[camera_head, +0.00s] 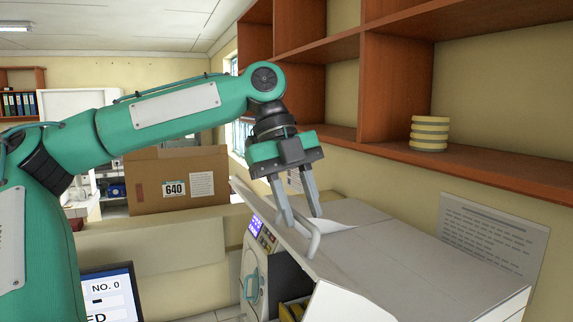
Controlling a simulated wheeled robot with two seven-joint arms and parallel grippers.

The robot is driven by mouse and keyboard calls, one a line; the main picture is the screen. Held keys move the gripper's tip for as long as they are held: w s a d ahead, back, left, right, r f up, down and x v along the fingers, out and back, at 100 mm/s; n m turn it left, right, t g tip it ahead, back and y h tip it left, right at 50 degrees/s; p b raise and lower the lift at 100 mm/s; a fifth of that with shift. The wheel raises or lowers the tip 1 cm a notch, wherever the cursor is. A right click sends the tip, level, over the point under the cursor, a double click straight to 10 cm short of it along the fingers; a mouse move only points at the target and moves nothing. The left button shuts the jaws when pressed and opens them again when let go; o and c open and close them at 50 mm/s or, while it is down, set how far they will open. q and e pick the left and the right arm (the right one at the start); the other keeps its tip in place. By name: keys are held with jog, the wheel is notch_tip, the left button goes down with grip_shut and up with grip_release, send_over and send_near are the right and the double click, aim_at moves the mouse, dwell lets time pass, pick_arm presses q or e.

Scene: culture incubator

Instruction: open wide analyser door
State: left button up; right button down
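The analyser (420,265) is a white and grey machine at the lower right. A pale, tilted panel that looks like its door (268,213) slopes along the left top edge, above a dark front opening (287,279). My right gripper is out of view.
A wooden shelf (480,175) with stacked yellow-and-white discs (429,134) runs along the right wall above the analyser. A cardboard box (178,181) marked 640 stands behind my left arm. A screen (110,294) is at lower left.

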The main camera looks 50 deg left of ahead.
pick_arm(q)
jog(key=b+v, duration=0.2)
jog(key=v, duration=1)
jog(key=shift+w, duration=0.15)
jog(key=shift+f, duration=0.15)
